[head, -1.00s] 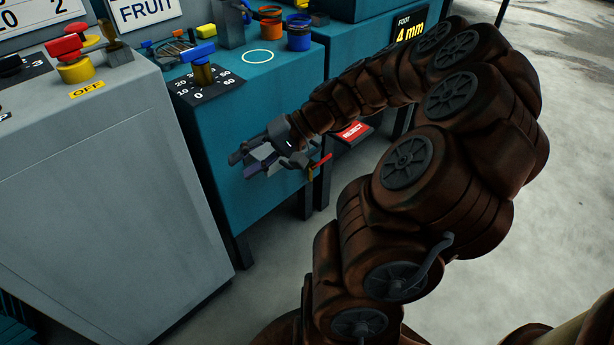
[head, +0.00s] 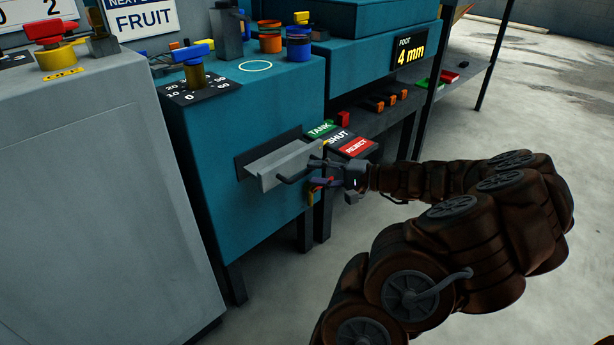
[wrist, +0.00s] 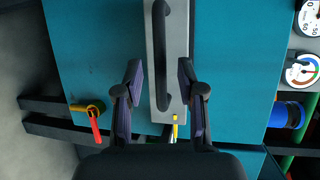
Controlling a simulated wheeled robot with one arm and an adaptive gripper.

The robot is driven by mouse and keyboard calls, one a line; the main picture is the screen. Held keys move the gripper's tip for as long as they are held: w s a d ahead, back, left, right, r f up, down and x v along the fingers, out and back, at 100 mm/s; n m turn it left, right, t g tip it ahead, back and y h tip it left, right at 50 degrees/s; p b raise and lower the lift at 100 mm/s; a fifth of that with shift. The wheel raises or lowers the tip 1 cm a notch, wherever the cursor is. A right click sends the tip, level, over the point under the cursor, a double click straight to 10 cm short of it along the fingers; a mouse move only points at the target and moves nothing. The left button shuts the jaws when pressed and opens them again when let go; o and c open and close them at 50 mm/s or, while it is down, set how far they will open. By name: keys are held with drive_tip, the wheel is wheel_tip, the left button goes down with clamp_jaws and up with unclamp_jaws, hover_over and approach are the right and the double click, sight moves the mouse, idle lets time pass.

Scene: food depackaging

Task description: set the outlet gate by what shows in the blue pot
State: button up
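The blue pot (head: 298,46) stands on top of the teal machine; its contents are too small to make out. It shows partly at the right edge of the wrist view (wrist: 284,116). Green TANK (head: 320,129), black SHUT (head: 338,139) and red REJECT (head: 356,147) plates sit beside the machine. A small yellow part (wrist: 174,127) shows by the grey piece; I cannot tell the gate's setting. My gripper (wrist: 160,82) is open, with its fingers on either side of a dark bar handle (wrist: 162,50) on a grey tray-like piece (head: 283,160), with gaps at both sides.
A red lever with a yellow end (wrist: 94,121) is left of my gripper in the wrist view. An orange pot (head: 270,40) and a dial with a blue-topped knob (head: 193,72) stand on the machine. A grey cabinet (head: 90,190) is left; open floor lies right.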

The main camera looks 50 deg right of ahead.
sight(307, 173)
drive_tip(key=shift+b+x, duration=0.35)
drive_tip(key=shift+x, duration=1.35)
drive_tip(key=shift+c, duration=0.3)
clamp_jaws()
